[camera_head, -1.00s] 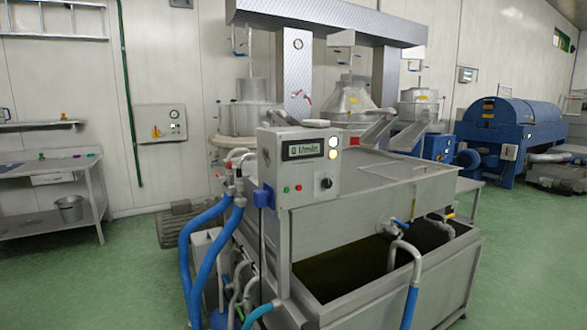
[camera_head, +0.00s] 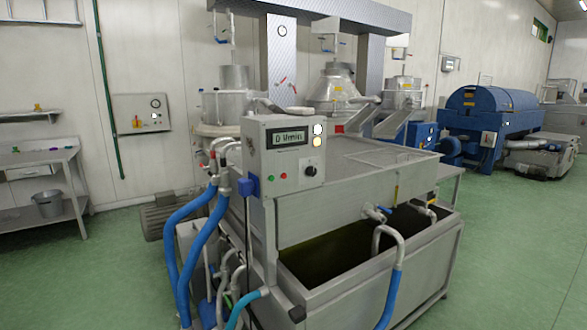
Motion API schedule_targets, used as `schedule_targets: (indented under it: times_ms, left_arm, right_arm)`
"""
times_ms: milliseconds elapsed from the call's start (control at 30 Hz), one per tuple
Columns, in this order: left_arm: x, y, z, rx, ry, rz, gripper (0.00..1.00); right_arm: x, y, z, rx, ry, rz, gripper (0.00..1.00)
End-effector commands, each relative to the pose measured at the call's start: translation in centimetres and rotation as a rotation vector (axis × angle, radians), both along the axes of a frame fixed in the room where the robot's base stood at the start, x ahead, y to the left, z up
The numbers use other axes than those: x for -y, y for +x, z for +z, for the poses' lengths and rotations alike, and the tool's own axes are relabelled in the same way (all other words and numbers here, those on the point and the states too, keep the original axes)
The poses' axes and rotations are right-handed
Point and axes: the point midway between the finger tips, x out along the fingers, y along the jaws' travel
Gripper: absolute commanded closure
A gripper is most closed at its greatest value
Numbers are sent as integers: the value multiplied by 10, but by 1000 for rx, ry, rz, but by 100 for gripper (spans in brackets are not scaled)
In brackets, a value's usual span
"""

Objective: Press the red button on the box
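A grey control box (camera_head: 285,153) stands on the near left corner of a steel machine. It has a display at the top, two round lights at the upper right and a black knob at the lower right. A small red button (camera_head: 284,177) sits on the lower part of its face, beside a small green one (camera_head: 271,178) to its left. Neither of my grippers shows in the head view.
The steel machine (camera_head: 350,205) has an open tank of dark liquid in front. Blue hoses (camera_head: 190,240) run down its left side. A steel table with a bucket (camera_head: 47,204) stands at the left wall. Green floor is free at left and right.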

Motion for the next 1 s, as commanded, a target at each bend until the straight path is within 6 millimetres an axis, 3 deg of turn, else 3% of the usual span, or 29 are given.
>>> schedule_targets:
  times_ms: [67,233,1000]
  left_arm:
    - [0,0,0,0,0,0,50]
    - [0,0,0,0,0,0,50]
    - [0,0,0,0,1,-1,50]
  right_arm:
    - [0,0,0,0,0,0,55]
    - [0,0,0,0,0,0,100]
    - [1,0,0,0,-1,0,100]
